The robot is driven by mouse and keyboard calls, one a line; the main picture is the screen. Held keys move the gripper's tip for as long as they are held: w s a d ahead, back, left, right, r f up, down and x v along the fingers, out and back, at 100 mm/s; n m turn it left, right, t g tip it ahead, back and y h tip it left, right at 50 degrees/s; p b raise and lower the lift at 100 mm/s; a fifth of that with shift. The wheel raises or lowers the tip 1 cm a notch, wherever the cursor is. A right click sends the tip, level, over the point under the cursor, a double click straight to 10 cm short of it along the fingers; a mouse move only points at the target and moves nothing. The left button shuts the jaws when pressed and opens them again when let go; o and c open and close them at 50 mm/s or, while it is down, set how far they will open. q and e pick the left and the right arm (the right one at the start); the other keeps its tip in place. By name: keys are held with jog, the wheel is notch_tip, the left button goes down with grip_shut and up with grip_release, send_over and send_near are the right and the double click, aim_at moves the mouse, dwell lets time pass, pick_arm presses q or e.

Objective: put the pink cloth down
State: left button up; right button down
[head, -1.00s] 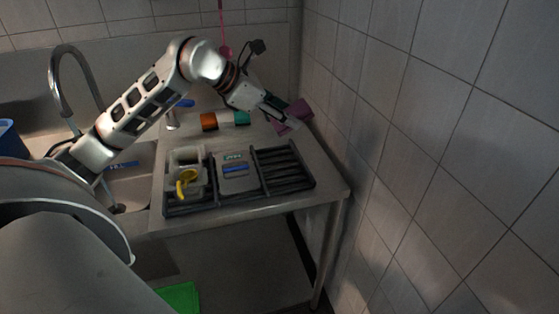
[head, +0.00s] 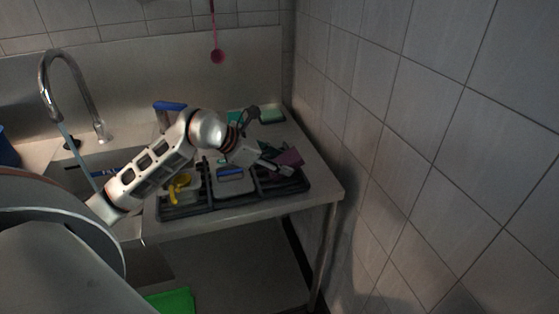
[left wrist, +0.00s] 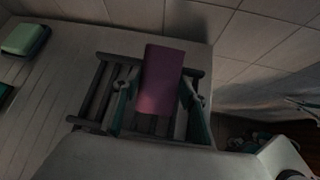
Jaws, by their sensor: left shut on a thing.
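The pink cloth (head: 289,158) is a flat purple-pink piece over the right part of the dark rack in the head view. My left gripper (head: 271,163) is shut on it there. In the left wrist view the cloth (left wrist: 162,80) lies between the two fingers of my left gripper (left wrist: 158,98), with dark rack slats below it. I cannot tell whether the cloth touches the rack. My right gripper is not in view.
The dark rack (head: 211,207) stands on the steel counter (head: 324,192) and holds a grey container and a yellow item (head: 179,186). A green sponge dish (head: 271,115) sits at the back right. A tiled wall (head: 400,130) closes off the right side.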

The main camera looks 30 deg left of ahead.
pick_arm(q)
jog(key=shift+r, duration=0.1)
jog(key=o, duration=1)
